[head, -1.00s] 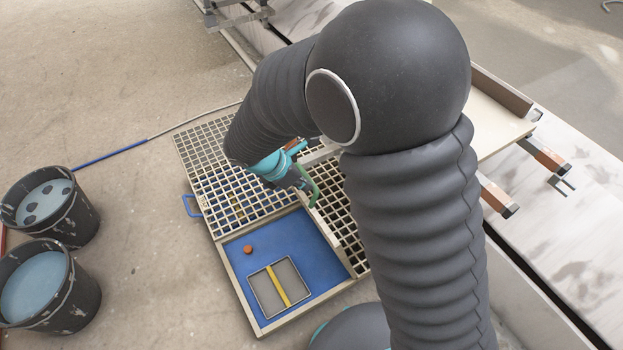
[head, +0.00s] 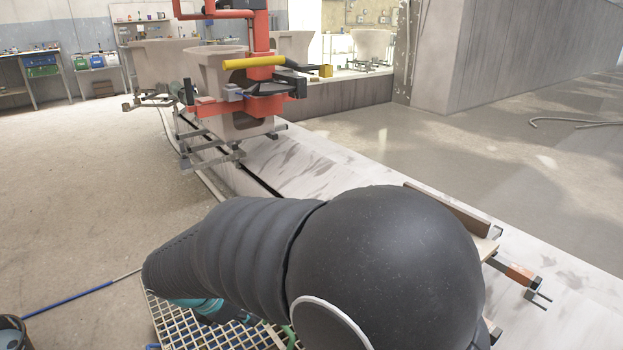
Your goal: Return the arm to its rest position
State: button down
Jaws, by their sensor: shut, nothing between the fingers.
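My arm, dark grey and ribbed with a big round joint, fills the lower middle of the head view. It reaches left and bends down over a pale grate (head: 180,328). Its teal wrist shows below the bend. My gripper (head: 243,318) shows only as a small dark part beyond the wrist, low over the grate. It is shut and empty; its fingertips are mostly hidden by my arm.
A red-orange machine (head: 262,60) with a yellow cylinder stands at a beige ceramic piece on the track ahead. A pale board (head: 484,250) with orange-ended clamps lies right of my arm. A black bucket (head: 10,332) is at the lower left. Open floor (head: 90,180) lies left.

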jog(key=s+d+f+m+g+y, duration=0.1)
jog(key=s+d+m+g, duration=0.1)
jog(key=s+d+m, duration=0.45)
jog(key=s+d+r+m+t+y, duration=0.1)
jog(key=s+d+r+m, duration=0.2)
jog(key=d+r+m, duration=0.3)
jog(key=s+d+r+m+t+y, duration=0.2)
jog(key=d+r+m, duration=0.4)
jog(key=d+m, duration=0.7)
jog(key=s+d, duration=0.1)
jog(key=d, duration=0.4)
jog(key=shift+d+r+t+y, duration=0.15)
jog(key=shift+r+t+y, duration=0.15)
jog(key=shift+r, duration=0.1)
